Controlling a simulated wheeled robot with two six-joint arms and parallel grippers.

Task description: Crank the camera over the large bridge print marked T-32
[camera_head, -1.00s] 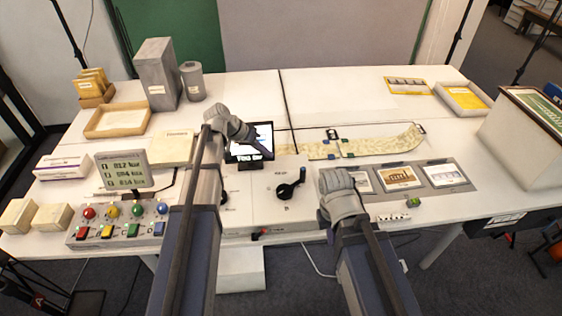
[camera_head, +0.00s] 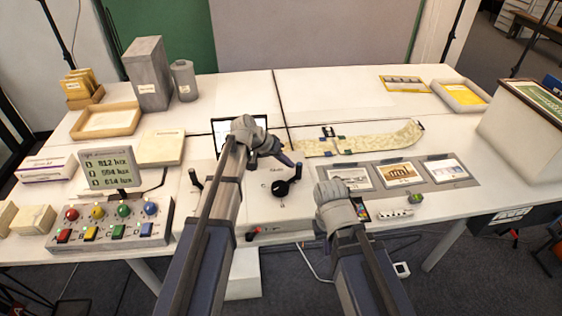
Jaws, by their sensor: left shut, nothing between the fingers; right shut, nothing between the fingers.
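A grey mat (camera_head: 471,183) at the right of the table holds three prints: a pale one (camera_head: 346,178), a brown arched one (camera_head: 398,173) and a bluish-grey one (camera_head: 446,170). Their markings are too small to read, so I cannot tell which is T-32. A black crank-like knob (camera_head: 287,186) sits on the white panel at centre. A small black lever (camera_head: 195,180) stands to its left. My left gripper (camera_head: 284,158) is shut and empty, above and behind the knob, partly covering the small screen (camera_head: 222,128). My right gripper (camera_head: 338,192) is shut and empty near the mat's left front corner.
A long patterned strip (camera_head: 385,138) lies behind the mat. A button console (camera_head: 112,222) with a lux display (camera_head: 108,168) stands at left. Grey boxes (camera_head: 148,72) and trays stand at back left. A large box (camera_head: 520,122) stands at the right edge. The back middle is clear.

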